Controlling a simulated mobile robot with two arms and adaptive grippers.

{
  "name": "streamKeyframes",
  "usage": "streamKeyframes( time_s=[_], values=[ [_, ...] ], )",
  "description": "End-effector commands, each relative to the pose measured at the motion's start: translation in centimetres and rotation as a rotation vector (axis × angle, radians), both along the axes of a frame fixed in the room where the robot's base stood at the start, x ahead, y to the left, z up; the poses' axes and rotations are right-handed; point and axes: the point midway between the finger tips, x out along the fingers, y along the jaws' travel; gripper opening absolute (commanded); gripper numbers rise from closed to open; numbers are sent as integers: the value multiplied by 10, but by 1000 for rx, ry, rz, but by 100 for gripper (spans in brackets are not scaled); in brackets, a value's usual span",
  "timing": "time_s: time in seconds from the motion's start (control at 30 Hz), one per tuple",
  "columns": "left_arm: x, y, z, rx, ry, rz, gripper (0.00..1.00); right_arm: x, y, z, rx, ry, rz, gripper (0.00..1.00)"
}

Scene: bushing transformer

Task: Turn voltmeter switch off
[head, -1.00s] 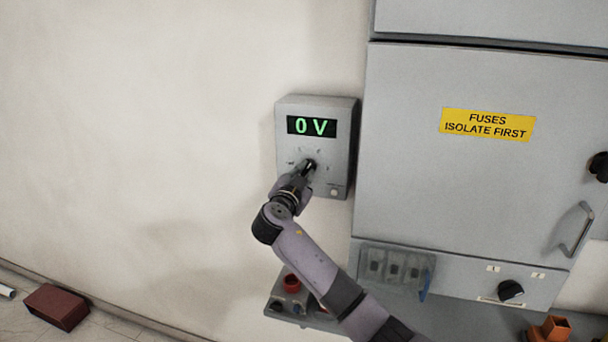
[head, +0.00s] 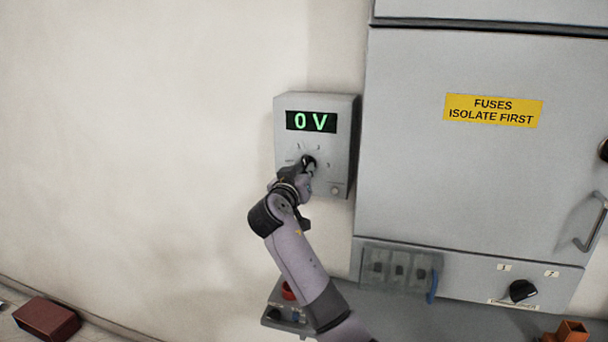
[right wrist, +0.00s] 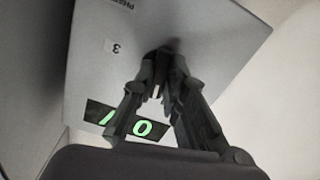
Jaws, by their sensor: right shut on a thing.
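The grey voltmeter box (head: 345,150) hangs on the wall left of the cabinet. Its lit display (head: 312,122) reads "0 V" in green. Its dark rotary switch (head: 309,162) sits below the display, with several marks around it. My right gripper (head: 306,168) reaches up to the switch and is shut on it. In the right wrist view the fingers (right wrist: 160,85) close around the dark knob (right wrist: 160,56), and the display (right wrist: 140,127) shows upside down. The fingers hide most of the knob, so its pointing direction is unclear. My left gripper is not in view.
A grey cabinet (head: 470,190) with a yellow "FUSES ISOLATE FIRST" label (head: 492,110) stands close at the right. Below are a fuse block (head: 398,268), a black knob (head: 522,291) and a ledge with a red button (head: 288,291). The wall at left is clear.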

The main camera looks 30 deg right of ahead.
Motion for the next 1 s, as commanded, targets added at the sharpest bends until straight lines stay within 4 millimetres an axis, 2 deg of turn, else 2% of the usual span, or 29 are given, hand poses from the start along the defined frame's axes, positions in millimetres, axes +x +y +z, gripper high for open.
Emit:
streamKeyframes(
  time_s=[0.47, 1.0],
  values=[
    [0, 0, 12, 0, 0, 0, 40, -1, 0, 2, -293, 348, 0, 0],
    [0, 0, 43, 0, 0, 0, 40, -1, -1, 4, -628, 738, 2, 0]
  ],
)
